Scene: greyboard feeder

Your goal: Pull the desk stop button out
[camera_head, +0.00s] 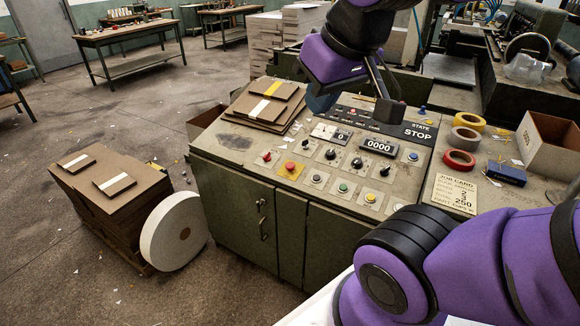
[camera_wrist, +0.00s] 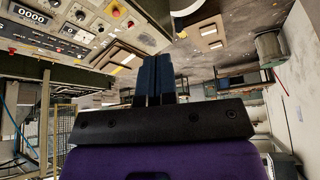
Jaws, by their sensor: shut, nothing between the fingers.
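The desk stop button (camera_head: 290,166) is a red mushroom knob on a yellow plate, in the left part of the sloping control panel (camera_head: 314,193). In the wrist view the button (camera_wrist: 116,12) shows near the top edge, left of the fingers. Whether it is pressed in or out I cannot tell. My gripper (camera_head: 319,104) hangs above the panel's rear part, behind the button and apart from it. In the wrist view its blue fingers (camera_wrist: 155,60) are together with nothing between them.
Brown boards (camera_head: 262,106) lie on the desk's left end, and other knobs surround the button. Tape rolls (camera_head: 459,159) and an open carton (camera_head: 550,147) stand at right. A board stack (camera_head: 110,190) and white roll (camera_head: 173,231) stand on the floor at left.

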